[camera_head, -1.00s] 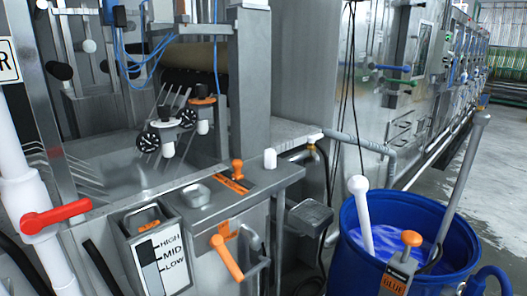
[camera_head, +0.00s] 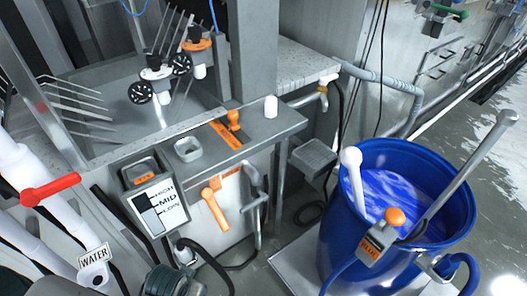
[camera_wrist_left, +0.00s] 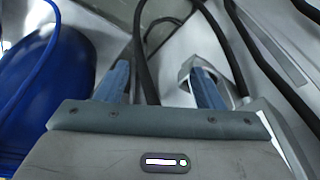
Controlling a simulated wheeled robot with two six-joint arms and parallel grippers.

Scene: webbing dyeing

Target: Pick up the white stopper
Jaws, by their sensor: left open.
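A small white cylinder (camera_head: 270,106), which looks like the white stopper, stands upright near the right end of the grey metal ledge (camera_head: 255,138) in the head view. My left gripper (camera_wrist_left: 162,82) shows only in the left wrist view. Its two blue-grey fingers are spread apart with nothing between them. The stopper does not show in the left wrist view, so I cannot tell its exact distance from the gripper. My right gripper is not in view.
A blue barrel (camera_head: 333,235) with a white-headed rod (camera_head: 352,168) stands at right. In the wrist view, black hoses (camera_wrist_left: 262,55) run close by the fingers.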

